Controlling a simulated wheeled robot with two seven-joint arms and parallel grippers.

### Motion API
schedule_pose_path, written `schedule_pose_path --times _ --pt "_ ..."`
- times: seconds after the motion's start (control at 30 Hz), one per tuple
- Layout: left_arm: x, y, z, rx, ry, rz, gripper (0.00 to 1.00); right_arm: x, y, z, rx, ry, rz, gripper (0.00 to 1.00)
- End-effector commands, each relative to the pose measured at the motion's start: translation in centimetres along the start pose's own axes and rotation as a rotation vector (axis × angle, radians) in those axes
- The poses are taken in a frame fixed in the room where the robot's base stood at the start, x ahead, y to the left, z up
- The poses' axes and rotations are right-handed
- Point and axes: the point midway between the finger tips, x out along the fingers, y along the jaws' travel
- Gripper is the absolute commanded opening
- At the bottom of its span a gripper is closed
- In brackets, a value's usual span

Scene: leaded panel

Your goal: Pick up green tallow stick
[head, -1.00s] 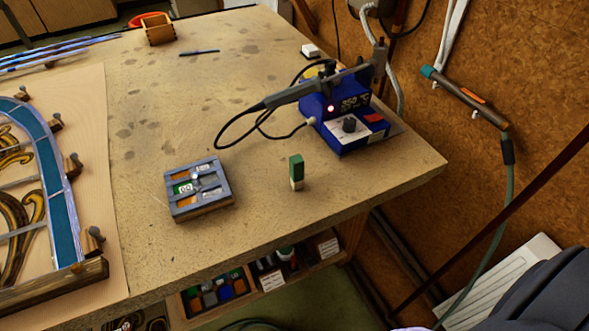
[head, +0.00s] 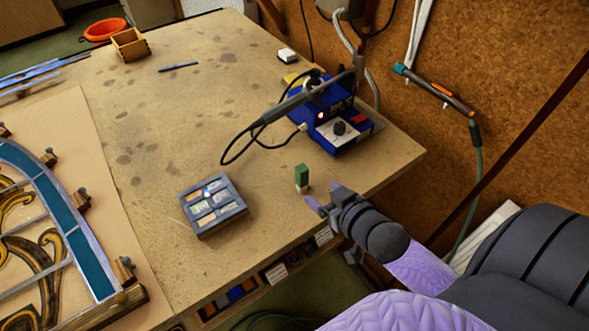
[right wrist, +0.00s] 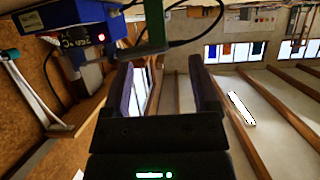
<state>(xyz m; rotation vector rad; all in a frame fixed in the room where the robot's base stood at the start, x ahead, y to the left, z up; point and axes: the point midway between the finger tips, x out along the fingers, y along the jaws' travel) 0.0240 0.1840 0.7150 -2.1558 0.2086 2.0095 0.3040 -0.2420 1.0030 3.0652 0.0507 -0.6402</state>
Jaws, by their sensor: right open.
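The green tallow stick (head: 302,173) stands upright on the workbench, with a pale lower end. It is in front of the blue soldering station. My right gripper (head: 323,196) is open and empty. Its fingertips are close to the stick, just to its right and nearer the bench edge, with a small gap. In the right wrist view, the green stick (right wrist: 154,25) shows beyond the open right gripper (right wrist: 160,65), near the top and between the line of the two fingers. My left gripper is not in view.
The blue soldering station (head: 336,125) with its iron and cable stands behind the stick. A grey compartment box (head: 235,209) lies to the left. The leaded panel (head: 68,215) is at far left. The bench's right edge lies under my right arm. A wooden box (head: 130,45) stands at the back.

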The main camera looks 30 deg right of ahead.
Motion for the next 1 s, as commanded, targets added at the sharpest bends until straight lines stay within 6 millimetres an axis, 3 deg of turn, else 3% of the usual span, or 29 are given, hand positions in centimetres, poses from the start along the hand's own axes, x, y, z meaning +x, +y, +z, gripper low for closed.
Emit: schedule_pose_path --times 0.5,0.77,1.0 --pt "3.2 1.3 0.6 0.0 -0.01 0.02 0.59 9.2 0.5 -0.7 0.002 0.022 -0.007 0.76" --pt "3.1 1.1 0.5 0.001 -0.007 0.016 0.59 9.7 0.5 -0.9 0.001 0.02 -0.008 0.76" --pt "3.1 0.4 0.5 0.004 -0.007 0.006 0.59 9.7 0.5 -0.9 0.001 0.02 -0.008 0.28"
